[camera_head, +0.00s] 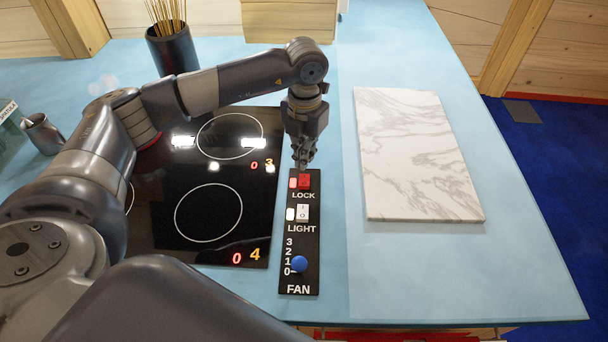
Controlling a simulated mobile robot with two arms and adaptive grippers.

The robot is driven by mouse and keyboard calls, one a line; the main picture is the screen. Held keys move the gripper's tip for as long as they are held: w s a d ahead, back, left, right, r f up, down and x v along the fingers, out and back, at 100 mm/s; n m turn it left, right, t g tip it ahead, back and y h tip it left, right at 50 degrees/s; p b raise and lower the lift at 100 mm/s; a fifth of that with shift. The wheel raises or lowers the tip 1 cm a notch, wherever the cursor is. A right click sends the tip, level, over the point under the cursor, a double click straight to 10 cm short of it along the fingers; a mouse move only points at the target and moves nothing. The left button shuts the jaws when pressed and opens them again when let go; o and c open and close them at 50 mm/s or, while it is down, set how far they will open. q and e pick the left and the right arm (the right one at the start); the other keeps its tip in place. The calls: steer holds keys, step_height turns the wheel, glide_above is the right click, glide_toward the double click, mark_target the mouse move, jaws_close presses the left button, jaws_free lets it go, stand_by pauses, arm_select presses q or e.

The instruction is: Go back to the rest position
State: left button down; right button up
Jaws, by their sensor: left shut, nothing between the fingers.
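My left gripper (301,163) points down with its fingers shut and empty. It is just above the top end of a black control panel (308,248), close to the red LOCK switch (304,181). I cannot tell whether the fingertips touch the panel. Below that are a white LIGHT switch (303,212) and a blue FAN knob (299,264), which sits near the 0 and 1 marks. My left arm reaches across from the lower left. My right gripper does not show.
A black cooktop (225,210) with red and orange digits lies left of the panel. A white marble board (414,155) lies on the blue counter (500,270) to the right. A dark pot of sticks (172,50) and a grey mug (43,134) stand at the left.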

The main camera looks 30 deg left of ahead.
arm_select(q)
steer(key=shift+r+p, duration=0.3)
steer(key=shift+r, duration=0.6)
